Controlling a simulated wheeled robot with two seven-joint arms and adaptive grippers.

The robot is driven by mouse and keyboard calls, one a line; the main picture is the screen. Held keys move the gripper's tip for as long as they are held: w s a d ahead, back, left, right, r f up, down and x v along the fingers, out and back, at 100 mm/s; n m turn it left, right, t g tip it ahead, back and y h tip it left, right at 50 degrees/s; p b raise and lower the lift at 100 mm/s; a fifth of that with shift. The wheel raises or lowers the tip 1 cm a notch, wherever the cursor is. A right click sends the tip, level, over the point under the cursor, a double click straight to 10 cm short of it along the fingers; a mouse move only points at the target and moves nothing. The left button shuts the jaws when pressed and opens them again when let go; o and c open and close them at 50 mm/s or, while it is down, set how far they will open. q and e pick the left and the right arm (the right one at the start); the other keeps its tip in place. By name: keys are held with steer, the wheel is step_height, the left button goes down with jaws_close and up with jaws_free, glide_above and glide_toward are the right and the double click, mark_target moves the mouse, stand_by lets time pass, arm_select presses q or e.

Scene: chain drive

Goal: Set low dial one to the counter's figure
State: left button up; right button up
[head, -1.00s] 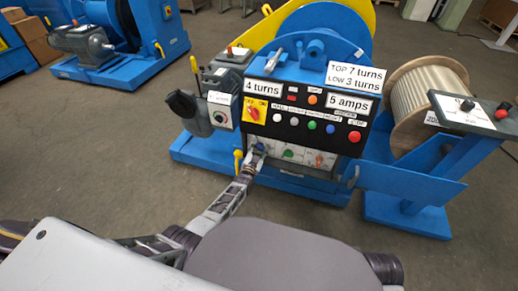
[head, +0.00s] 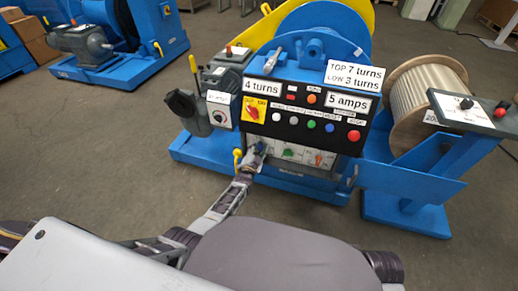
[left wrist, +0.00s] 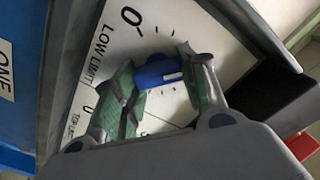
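The blue low limit dial (left wrist: 158,73) shows in the left wrist view on a white plate (left wrist: 160,30) marked LOW LIMIT, with a 0 and scale ticks. My left gripper (left wrist: 160,82) has a green-padded finger on each side of the dial, both appearing to touch it. In the head view my left gripper (head: 257,152) is at the lower left of the control panel and hides most of that dial. The counter plate (head: 262,88) reads 4 turns. A limits card (head: 355,75) reads TOP 7 turns, LOW 3 turns. My right gripper is out of view.
A green dial (head: 288,153) and an orange dial (head: 318,158) sit right of my left gripper. A yellow-handled lever (head: 238,157) stands close on its left. Buttons and a red-yellow switch (head: 254,109) are above. A cable reel (head: 425,105) stands at right.

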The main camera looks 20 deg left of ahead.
arm_select(q)
steer(key=o, duration=0.5)
steer(key=shift+s, duration=0.25)
steer(key=shift+s+a, duration=0.15)
steer(key=shift+s, duration=5.6)
steer(key=shift+f, duration=0.1)
